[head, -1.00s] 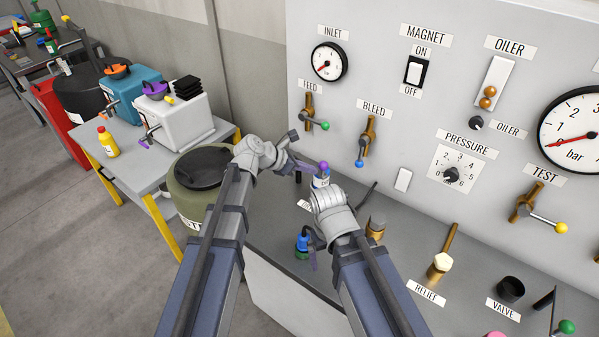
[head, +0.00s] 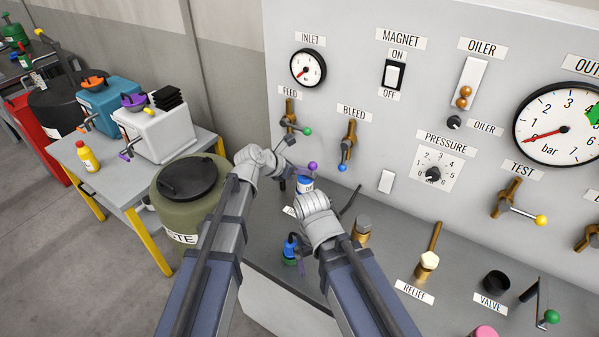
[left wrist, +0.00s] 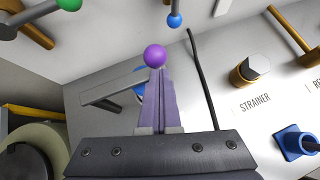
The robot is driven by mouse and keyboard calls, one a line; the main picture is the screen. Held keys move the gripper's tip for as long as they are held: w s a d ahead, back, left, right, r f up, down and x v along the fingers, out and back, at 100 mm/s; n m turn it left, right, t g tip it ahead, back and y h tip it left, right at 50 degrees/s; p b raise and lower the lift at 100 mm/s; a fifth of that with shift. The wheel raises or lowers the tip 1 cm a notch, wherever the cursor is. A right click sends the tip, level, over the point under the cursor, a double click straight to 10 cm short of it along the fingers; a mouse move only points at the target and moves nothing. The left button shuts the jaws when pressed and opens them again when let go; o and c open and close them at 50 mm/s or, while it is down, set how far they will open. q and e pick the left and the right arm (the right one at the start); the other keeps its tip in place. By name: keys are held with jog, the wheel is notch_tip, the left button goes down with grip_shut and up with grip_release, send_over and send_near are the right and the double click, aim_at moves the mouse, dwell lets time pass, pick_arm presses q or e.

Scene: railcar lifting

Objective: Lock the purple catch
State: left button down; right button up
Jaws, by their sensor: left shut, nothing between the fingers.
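A round purple knob (head: 312,166) stands low in front of the panel, beside a blue and white fitting (head: 304,184). In the left wrist view the purple knob (left wrist: 154,56) is at my fingertips, with a grey bar (left wrist: 115,88) behind. I take it for the knob of the catch. My left gripper (left wrist: 156,76) is shut and empty, its tips at or just beneath the knob; contact cannot be told. It also shows in the head view (head: 298,172). My right gripper (head: 302,264) points down beside a blue-topped coupling (head: 290,246); its finger gap is hidden.
The BLEED valve (head: 348,142) and FEED valve (head: 290,115) stick out of the panel above my left gripper. A black hose (left wrist: 205,75) runs close to its right. A green waste drum (head: 165,205) stands left; a brass fitting (head: 361,230) is right of my right gripper.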

jog(key=shift+f, duration=0.1)
jog(key=shift+f+b, duration=0.3)
jog(key=shift+b, duration=0.1)
pick_arm(q)
jog(key=s+a+r+p, duration=0.5)
jog(key=s+a+p, duration=0.1)
jog(key=s+a, duration=0.2)
jog(key=shift+r, duration=0.3)
pick_arm(e)
notch_tip(320, 180, up, 6)
jog(key=shift+s+r, duration=0.15)
jog(key=shift+r, duration=0.05)
pick_arm(q)
jog(key=shift+s+a, duration=0.1)
